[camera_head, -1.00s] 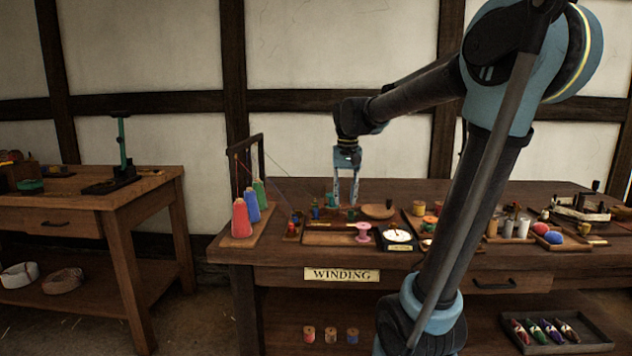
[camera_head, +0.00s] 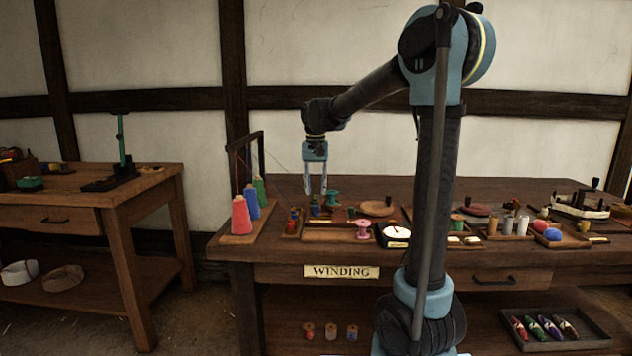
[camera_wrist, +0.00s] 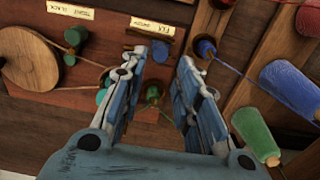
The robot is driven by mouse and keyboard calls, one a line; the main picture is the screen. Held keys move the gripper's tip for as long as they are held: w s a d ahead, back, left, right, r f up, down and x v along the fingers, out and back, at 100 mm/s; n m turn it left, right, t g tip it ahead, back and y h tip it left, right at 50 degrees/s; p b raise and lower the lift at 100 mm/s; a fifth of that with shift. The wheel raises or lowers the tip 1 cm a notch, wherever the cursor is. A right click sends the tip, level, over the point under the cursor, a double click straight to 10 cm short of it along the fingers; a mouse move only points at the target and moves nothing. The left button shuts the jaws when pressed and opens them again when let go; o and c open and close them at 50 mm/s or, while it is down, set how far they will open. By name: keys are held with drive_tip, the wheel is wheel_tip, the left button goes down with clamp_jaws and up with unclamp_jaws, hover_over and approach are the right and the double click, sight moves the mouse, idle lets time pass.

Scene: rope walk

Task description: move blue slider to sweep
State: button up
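A small blue knob (camera_wrist: 207,48), which looks like the blue slider, sits on a dark wooden strip in the wrist view, with blue thread running to it. My gripper (camera_wrist: 155,68) is open and empty. Its fingers point down at the board, with the blue knob just beyond the right fingertip. A green knob (camera_wrist: 152,95) shows between the fingers, farther down. In the head view my gripper (camera_head: 316,192) hangs over the left part of the winding bench.
Red (camera_head: 241,216), blue (camera_head: 251,204) and green (camera_head: 259,191) thread cones stand left of my gripper, under a dark frame, with threads running right. A pink spool (camera_head: 363,229) and a round wooden disc (camera_head: 376,208) lie to the right. The bench is crowded.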

drive_tip(key=shift+f, duration=3.75)
drive_tip(key=shift+d, duration=0.2)
drive_tip(key=shift+d, duration=2)
drive_tip(key=shift+a, duration=0.3)
wheel_tip(320, 180, up, 7)
